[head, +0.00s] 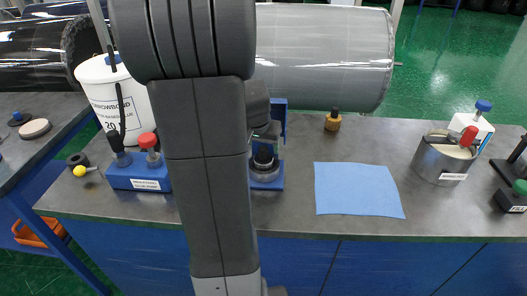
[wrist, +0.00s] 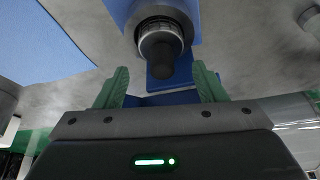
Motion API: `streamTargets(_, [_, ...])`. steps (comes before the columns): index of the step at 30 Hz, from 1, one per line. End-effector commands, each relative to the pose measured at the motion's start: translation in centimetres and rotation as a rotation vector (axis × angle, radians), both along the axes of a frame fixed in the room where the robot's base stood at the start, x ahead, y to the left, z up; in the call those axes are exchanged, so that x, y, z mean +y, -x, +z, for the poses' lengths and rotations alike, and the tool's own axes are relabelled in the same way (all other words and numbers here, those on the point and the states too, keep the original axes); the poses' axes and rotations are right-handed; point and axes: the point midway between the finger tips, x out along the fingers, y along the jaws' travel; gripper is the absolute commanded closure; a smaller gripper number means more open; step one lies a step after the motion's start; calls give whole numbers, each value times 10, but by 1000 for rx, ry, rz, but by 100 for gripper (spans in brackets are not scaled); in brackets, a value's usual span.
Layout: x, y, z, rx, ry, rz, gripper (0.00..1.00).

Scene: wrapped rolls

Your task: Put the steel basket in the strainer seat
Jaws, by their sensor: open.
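A steel ringed part with a black knob (wrist: 160,45) stands on a blue stand (wrist: 190,22) in the wrist view. It shows in the head view as a steel ring (head: 264,172) under a black knob, partly behind my arm. I cannot tell whether this is the basket, the strainer seat, or one inside the other. My gripper (wrist: 159,72) is open, its two green fingers spread on either side just short of the knob, with nothing between them. In the head view my arm hides most of the gripper.
A blue cloth (head: 357,190) lies right of the stand. A labelled steel pot (head: 440,165) with a red knob stands further right. A small amber bottle (head: 333,122) is behind the cloth. A blue block (head: 137,172) with knobs and a white bucket (head: 107,100) are left. Wrapped rolls (head: 325,55) lie behind.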

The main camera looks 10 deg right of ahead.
Motion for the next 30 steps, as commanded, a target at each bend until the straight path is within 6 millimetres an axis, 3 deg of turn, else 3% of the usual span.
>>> streamTargets(6, [7,13,38,-4,1,3,36])
streamTargets(12, [11,21,57,-2,0,1,36])
streamTargets(30, [12,22,62,-1,1,1,36])
